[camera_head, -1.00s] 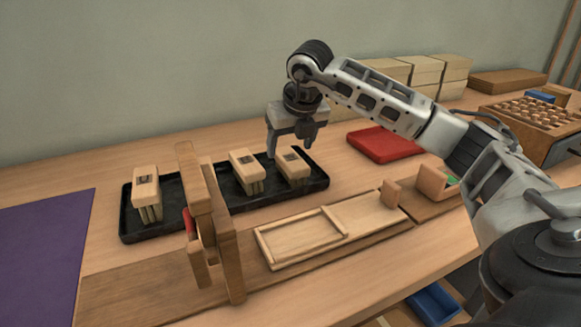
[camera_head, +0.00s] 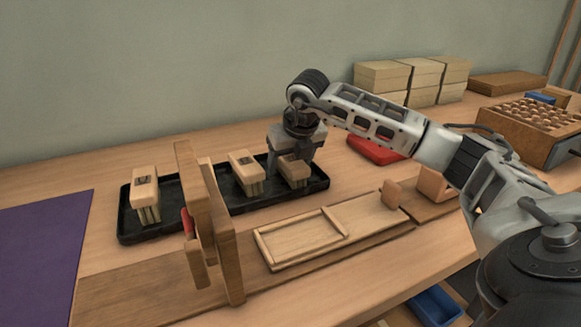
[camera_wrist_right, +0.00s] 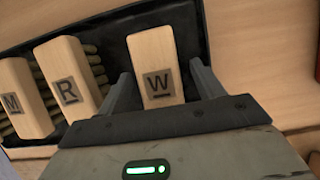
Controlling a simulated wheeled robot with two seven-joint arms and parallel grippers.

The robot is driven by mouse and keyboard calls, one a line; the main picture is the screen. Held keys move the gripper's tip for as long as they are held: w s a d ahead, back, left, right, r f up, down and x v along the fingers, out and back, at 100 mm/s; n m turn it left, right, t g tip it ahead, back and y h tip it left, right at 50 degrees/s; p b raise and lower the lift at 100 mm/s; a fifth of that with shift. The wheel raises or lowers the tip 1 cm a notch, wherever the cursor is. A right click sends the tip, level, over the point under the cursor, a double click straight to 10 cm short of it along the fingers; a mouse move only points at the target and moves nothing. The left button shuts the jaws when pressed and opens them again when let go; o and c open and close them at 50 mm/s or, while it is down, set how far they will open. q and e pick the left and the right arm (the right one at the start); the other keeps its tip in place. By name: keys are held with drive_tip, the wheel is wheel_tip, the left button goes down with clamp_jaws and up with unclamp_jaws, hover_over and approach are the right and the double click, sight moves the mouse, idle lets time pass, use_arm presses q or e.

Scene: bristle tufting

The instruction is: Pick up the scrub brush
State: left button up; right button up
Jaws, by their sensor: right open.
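The W brush (camera_head: 294,172) is the rightmost in the head view, partly hidden by my gripper. My right gripper (camera_head: 288,165) is open, and its fingers (camera_wrist_right: 165,90) lie on either side of the W brush's block. I cannot tell whether they touch it. My left gripper is not in view.
An upright wooden frame (camera_head: 205,220) stands in front of the tray. A shallow wooden fixture (camera_head: 300,240) lies to its right. A red pad (camera_head: 372,150), stacked blocks (camera_head: 395,80) and a holed block (camera_head: 525,120) are farther right. A purple mat (camera_head: 40,250) lies at left.

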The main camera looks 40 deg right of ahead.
drive_tip(key=shift+f, duration=0.1)
drive_tip(key=shift+c, duration=0.4)
drive_tip(key=c, duration=1)
